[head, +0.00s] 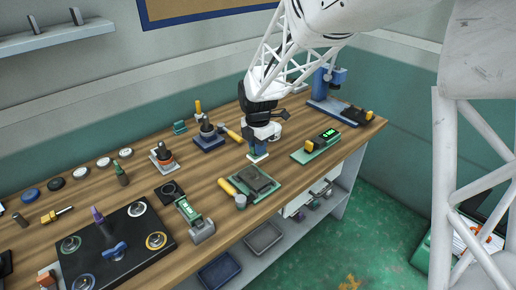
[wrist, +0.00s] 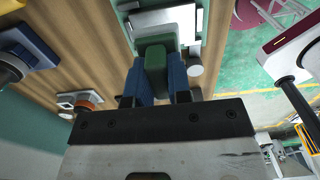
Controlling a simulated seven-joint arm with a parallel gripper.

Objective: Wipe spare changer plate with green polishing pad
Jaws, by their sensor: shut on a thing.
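My gripper (head: 257,150) points down over the bench. Its blue fingers in the wrist view (wrist: 158,85) are shut on the green polishing pad (wrist: 156,62). In the head view the pad is mostly hidden by the fingers. A dark grey plate (head: 259,179), which looks like the spare changer plate, lies on a green tray (head: 242,191) on the near side of my gripper. In the head view the pad end appears apart from the plate, just behind the tray. In the wrist view the pad and fingers hide much of what lies beyond.
A yellow handle (head: 227,186) and a grey cylinder (head: 240,201) are beside the tray. A blue-based fixture (head: 208,138) stands behind left. A black board (head: 115,250) lies at the left. The bench front edge is close.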

